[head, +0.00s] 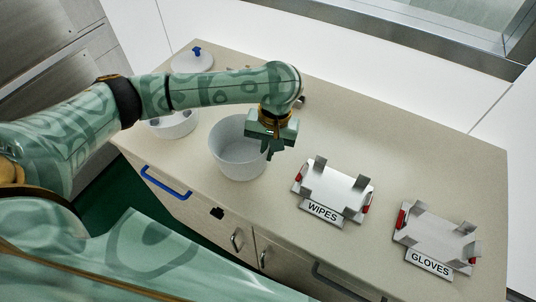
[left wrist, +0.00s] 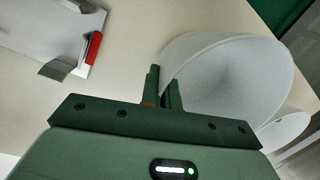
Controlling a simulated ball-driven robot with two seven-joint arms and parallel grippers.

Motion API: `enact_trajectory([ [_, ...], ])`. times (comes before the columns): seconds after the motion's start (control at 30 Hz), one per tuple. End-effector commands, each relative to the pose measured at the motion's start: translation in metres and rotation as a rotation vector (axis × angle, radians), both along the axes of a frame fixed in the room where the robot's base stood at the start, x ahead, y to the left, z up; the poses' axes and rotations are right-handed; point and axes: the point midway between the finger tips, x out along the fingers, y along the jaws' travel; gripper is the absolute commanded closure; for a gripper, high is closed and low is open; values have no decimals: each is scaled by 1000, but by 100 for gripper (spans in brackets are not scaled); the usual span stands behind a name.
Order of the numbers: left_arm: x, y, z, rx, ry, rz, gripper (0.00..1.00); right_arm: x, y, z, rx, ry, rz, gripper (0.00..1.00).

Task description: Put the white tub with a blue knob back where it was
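A round white piece with a blue knob (head: 192,60) stands at the back left of the counter. An open white tub (head: 236,158) without a visible knob stands near the counter's front edge, and shows in the left wrist view (left wrist: 235,75). My left gripper (head: 269,150) points down at this tub's right rim. Its fingers (left wrist: 162,88) are close together, one on each side of the tub wall, and look shut on it. The tub seems to stand upright; its base contact is hard to see. My right gripper is not in view.
Another white round container (head: 174,126) with dark spots is partly behind my left arm. Metal holders labelled WIPES (head: 335,188) and GLOVES (head: 437,238), with red parts, are to the right. A blue handle (head: 166,184) is on the cabinet front. The back right counter is clear.

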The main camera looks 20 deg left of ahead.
Motion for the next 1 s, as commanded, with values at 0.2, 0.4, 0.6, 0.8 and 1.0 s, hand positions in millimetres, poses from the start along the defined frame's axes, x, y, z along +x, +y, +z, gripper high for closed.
enact_trajectory([
  [0.2,1,0,-6,1,-3,1,100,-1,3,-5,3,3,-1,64],
  [0.4,0,0,-8,1,-2,2,89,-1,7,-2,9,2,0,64],
  [0.6,0,0,-8,1,-2,2,76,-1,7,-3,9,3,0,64],
  [0.8,1,0,-4,1,-4,-1,76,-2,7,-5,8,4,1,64],
  [1.0,7,-2,38,1,-9,0,76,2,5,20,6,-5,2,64],
])
